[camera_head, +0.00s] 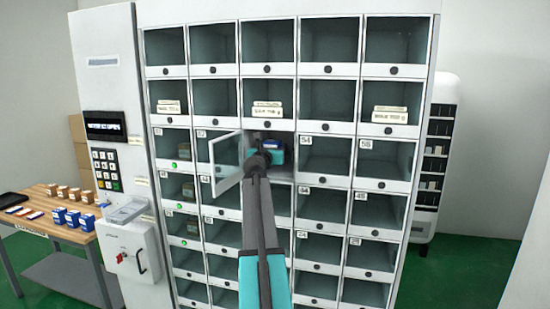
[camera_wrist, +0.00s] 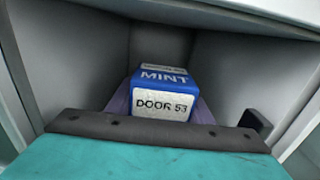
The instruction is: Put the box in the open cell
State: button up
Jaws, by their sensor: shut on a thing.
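In the head view my gripper (camera_head: 272,156) reaches into the open cell (camera_head: 281,175) in the middle column, and a bit of blue shows there. The cell's clear door (camera_head: 226,160) is swung open to the left. My arm hides part of the cell, and I cannot tell whether the box touches the cell floor.
Shut cells surround the open one, several holding cream boxes (camera_head: 390,114) or small packs. A keypad (camera_head: 106,168) is on the left panel. A wooden table (camera_head: 50,205) with blue and brown boxes stands at left. A white shelf unit (camera_head: 436,160) stands at right.

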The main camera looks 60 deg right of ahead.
notch_tip(320, 180, down, 3)
jog(key=shift+r, duration=0.2)
jog(key=shift+w+d+f+p, duration=0.1)
jog(key=shift+d+f+p, duration=0.1)
jog(key=shift+f+p, duration=0.3)
jog(key=shift+f, duration=0.15)
jog(key=o, duration=1.1)
jog(key=shift+b+v, duration=1.2)
jog(key=shift+v, duration=4.8)
